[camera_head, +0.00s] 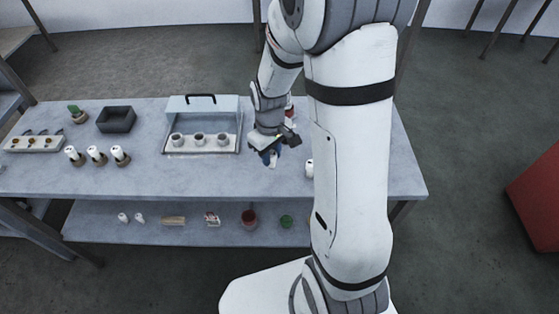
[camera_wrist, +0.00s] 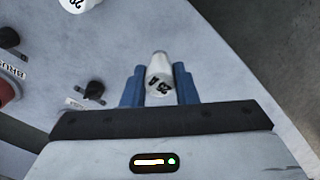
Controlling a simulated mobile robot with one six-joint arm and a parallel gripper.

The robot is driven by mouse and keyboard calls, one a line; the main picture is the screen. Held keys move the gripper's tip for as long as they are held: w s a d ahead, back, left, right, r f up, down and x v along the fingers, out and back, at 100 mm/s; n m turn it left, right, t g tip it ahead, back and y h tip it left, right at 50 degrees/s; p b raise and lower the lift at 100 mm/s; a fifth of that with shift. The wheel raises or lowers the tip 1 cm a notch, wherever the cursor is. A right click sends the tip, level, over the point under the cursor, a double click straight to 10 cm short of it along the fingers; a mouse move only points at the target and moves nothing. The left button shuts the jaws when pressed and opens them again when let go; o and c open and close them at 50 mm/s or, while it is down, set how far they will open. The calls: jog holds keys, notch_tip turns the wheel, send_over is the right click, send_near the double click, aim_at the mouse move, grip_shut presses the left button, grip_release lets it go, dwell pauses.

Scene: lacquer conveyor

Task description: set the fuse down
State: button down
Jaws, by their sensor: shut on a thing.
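My gripper (camera_head: 271,156) is over the grey table, to the right of the open case. In the wrist view my gripper (camera_wrist: 160,88) has its two blue fingers on either side of a white fuse (camera_wrist: 160,76) marked in black, which looks like "25 A". It is shut on this fuse. In the head view the held fuse (camera_head: 272,163) shows as a small pale piece below the blue fingertips. I cannot tell whether the fuse touches the table.
The grey table (camera_head: 220,180) has clear room in front of the case (camera_head: 203,105) with its several round sockets. Another white fuse (camera_head: 309,168) stands right of my gripper; a dark tray (camera_head: 116,119) sits further back.

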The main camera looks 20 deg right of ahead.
aim_at(272, 166)
jog(key=shift+s+f, duration=0.1)
jog(key=shift+f, duration=1.9)
jog(key=shift+f, duration=0.15)
jog(key=c, duration=1.1)
grip_release()
jog(key=shift+c, duration=0.2)
notch_tip(272, 166, up, 12)
jog(key=shift+r, duration=0.15)
jog(key=s+r+m+t, duration=0.1)
jog(key=s+r+m, duration=0.1)
jog(key=s+r, duration=0.3)
jog(key=s+r+m+t, duration=0.2)
jog(key=s+r, duration=0.3)
jog(key=s, duration=0.4)
jog(key=shift+s+d+m, duration=0.2)
jog(key=shift+d+m, duration=0.1)
jog(key=shift+m, duration=0.4)
